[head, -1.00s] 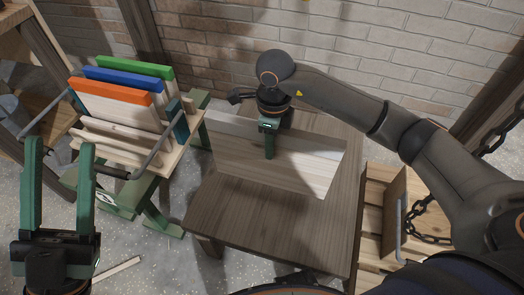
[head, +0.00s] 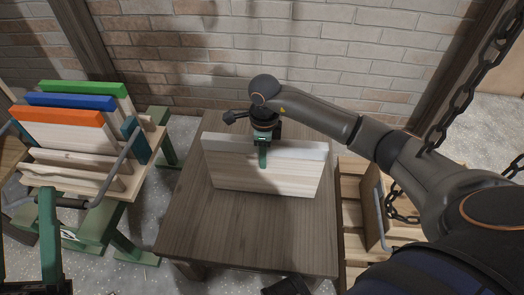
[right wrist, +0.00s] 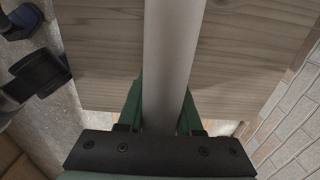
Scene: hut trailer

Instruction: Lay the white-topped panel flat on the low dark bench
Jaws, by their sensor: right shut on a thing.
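The white-topped panel (head: 290,178) is a pale wooden board with a white upper edge. It stands on edge over the low dark bench (head: 230,238), its broad face towards me. I cannot tell whether its lower edge touches the bench. My right gripper (head: 263,156) is shut on the panel's top edge near its middle. In the right wrist view, the white edge (right wrist: 173,50) runs between the fingers of the right gripper (right wrist: 160,110), with the bench top (right wrist: 240,50) below. My left gripper (head: 24,225) is at the lower left, partly cut off, empty, fingers apart.
A green-legged rack (head: 130,178) at the left holds boards with green, blue and orange tops. A slatted wooden crate or pallet (head: 352,215) is right of the bench, near a hanging chain (head: 470,85). A brick wall (head: 330,60) stands behind. The bench's front half is clear.

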